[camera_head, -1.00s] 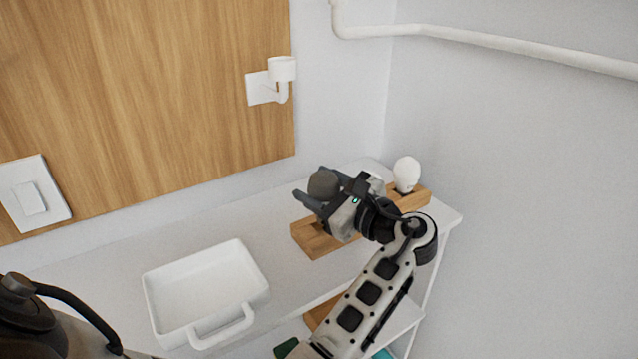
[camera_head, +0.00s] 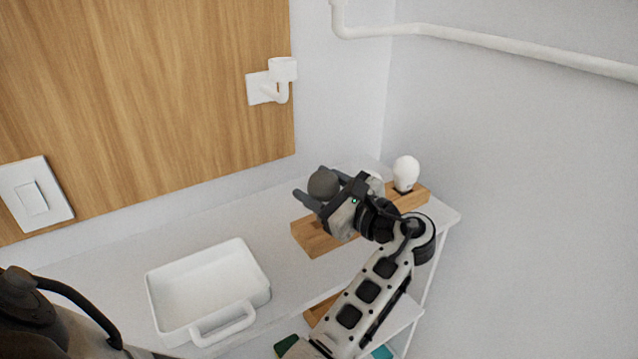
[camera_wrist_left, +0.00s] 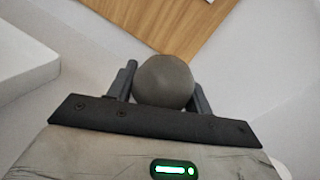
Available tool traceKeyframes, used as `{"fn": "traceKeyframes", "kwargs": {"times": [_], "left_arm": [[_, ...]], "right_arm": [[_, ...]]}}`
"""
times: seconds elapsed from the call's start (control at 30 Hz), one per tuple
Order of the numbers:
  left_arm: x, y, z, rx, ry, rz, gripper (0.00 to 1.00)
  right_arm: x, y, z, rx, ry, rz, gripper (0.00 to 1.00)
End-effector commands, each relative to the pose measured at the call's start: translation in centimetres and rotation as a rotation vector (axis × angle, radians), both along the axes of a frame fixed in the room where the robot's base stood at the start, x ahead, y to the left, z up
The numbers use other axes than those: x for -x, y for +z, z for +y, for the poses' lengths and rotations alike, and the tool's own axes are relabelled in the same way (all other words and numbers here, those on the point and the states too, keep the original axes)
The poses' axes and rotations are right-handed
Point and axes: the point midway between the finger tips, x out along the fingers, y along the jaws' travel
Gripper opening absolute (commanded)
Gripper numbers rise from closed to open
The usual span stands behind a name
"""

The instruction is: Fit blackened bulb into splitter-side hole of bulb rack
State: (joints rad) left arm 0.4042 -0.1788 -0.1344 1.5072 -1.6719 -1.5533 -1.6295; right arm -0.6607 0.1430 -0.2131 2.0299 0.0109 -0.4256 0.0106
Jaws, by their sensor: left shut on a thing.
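The blackened bulb (camera_head: 323,184) is a dark grey globe held between the fingers of my left gripper (camera_head: 318,196). It also shows in the left wrist view (camera_wrist_left: 163,82), with a finger on each side. The gripper is shut on it, just above the near left part of the wooden bulb rack (camera_head: 312,241). The bulb's base is hidden, so I cannot tell whether it touches the rack. A white bulb (camera_head: 405,172) stands upright in the rack's far right end. The gripper and wrist hide the rack's middle and its other hole. My right gripper is not in view.
The rack lies on a white shelf top (camera_head: 130,245). A white handled tray (camera_head: 257,273) sits to its left. A white lamp socket (camera_head: 283,78) is on the wooden wall panel, with a switch (camera_head: 33,196) at far left. A white pipe (camera_head: 480,40) crosses the right wall.

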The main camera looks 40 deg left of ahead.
Motion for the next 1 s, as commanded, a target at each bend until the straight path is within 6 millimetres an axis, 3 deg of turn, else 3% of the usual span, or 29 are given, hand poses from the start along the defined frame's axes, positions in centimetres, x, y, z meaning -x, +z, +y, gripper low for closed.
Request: {"fn": "traceKeyframes", "kwargs": {"times": [1.0], "left_arm": [[-0.01,-0.03,0.02,-0.001,0.000,0.000,0.28]], "right_arm": [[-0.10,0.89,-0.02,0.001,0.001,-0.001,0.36]]}}
